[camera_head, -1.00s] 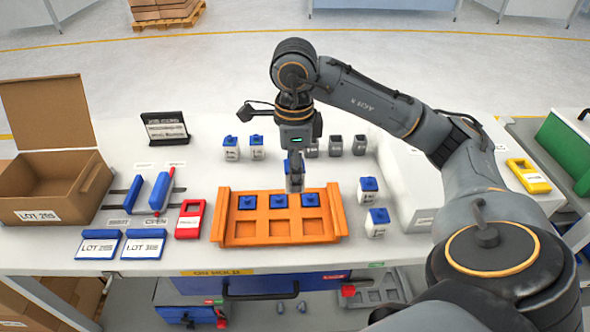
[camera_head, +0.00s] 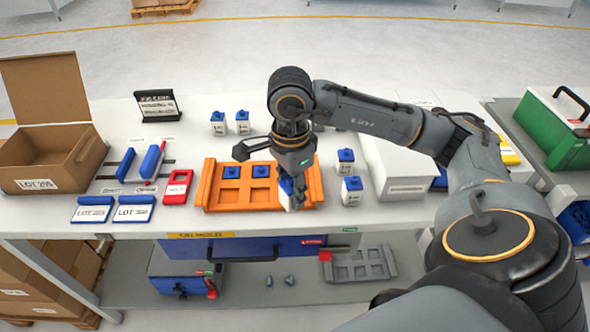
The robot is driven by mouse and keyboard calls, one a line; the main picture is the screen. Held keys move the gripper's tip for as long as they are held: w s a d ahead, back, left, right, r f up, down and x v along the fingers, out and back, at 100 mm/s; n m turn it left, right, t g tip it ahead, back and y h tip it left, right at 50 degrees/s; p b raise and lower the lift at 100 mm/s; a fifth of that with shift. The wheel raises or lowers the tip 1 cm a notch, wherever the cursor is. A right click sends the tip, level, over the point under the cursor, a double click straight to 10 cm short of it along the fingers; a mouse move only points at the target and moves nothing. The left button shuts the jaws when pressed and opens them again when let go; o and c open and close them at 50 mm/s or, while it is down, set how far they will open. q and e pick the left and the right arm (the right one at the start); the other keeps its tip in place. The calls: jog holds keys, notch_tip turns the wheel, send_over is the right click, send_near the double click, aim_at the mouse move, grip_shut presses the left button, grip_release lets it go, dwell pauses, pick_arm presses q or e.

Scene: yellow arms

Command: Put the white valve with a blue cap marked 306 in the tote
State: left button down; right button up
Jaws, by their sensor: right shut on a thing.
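My right gripper (camera_head: 293,190) is shut on a white valve with a blue cap (camera_head: 285,187), over the right part of the orange tray (camera_head: 211,190). The valve looks tilted; its marking is too small to read, and I cannot tell whether it touches the tray. Two blue caps (camera_head: 231,172) show in the tray's back row; my gripper hides part of the right side. Two other white, blue-capped valves (camera_head: 346,168) stand right of the tray, and two more (camera_head: 218,128) stand behind it. No container is clearly marked as the tote. My left gripper is out of view.
An open cardboard box (camera_head: 88,160) stands at the left. Blue lot cards (camera_head: 133,208), a red frame (camera_head: 177,188) and a black sign (camera_head: 158,106) lie or stand nearby. A white box (camera_head: 405,189) is at the right. A green case (camera_head: 545,130) and blue bin (camera_head: 574,222) are farther right.

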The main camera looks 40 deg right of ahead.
jog(key=s+a+f+n, duration=0.3)
jog(key=a+f+n, duration=0.2)
jog(key=f+n, duration=0.3)
jog(key=s+a+f+n, duration=0.3)
jog(key=f+n, duration=0.5)
jog(key=n, duration=0.3)
jog(key=shift+s+a+f, duration=0.35)
jog(key=shift+s+a, duration=0.05)
jog(key=shift+a, duration=0.45)
